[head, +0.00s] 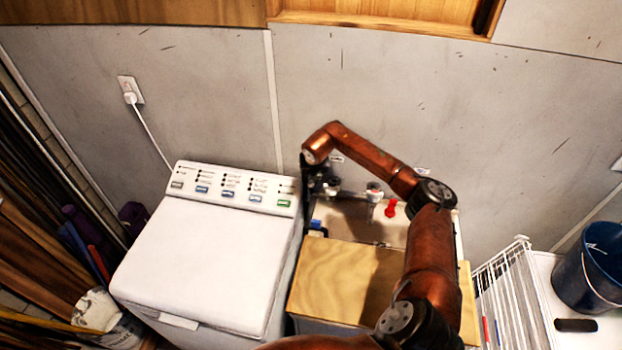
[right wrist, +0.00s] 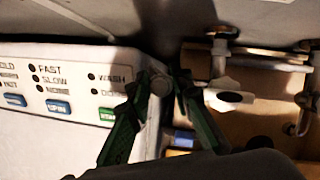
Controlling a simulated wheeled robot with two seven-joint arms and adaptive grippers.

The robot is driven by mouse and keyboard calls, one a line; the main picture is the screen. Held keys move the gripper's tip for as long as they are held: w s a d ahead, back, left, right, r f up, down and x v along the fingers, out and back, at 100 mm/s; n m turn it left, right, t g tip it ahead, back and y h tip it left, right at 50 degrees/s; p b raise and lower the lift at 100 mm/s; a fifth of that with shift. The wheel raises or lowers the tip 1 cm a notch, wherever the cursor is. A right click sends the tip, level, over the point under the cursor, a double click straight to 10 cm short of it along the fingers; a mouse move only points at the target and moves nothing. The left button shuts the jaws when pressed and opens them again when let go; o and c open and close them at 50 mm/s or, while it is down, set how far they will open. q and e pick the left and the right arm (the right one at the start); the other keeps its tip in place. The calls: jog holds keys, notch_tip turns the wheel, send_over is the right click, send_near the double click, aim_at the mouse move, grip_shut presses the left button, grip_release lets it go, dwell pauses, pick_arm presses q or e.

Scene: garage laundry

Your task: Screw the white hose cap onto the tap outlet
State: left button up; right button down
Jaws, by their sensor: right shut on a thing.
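My right gripper (head: 316,188) is at the sink's left end, beside the washing machine's control panel. My left gripper is not in view.
The white washing machine (head: 205,260) stands close on the left. A second tap (head: 375,191) and a red handle (head: 391,208) are further right above the sink. A wooden board (head: 335,272) covers the sink's front. A white wire rack (head: 505,285) and blue bucket (head: 590,270) stand right.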

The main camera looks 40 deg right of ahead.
jog(key=m+h, duration=0.1)
jog(key=m, duration=0.2)
jog(key=shift+w+g, duration=0.1)
jog(key=shift+g, duration=0.2)
jog(key=shift+m+g+h, duration=0.3)
jog(key=shift+m+g, duration=0.1)
jog(key=shift+m, duration=1)
jog(key=m, duration=0.2)
jog(key=m+g+b, duration=0.1)
jog(key=m, duration=0.1)
jog(key=shift+g+h, duration=0.3)
jog(key=shift+m+g, duration=0.3)
jog(key=shift+m, duration=0.6)
jog(key=c, duration=1.7)
grip_release()
jog(key=shift+o, duration=0.2)
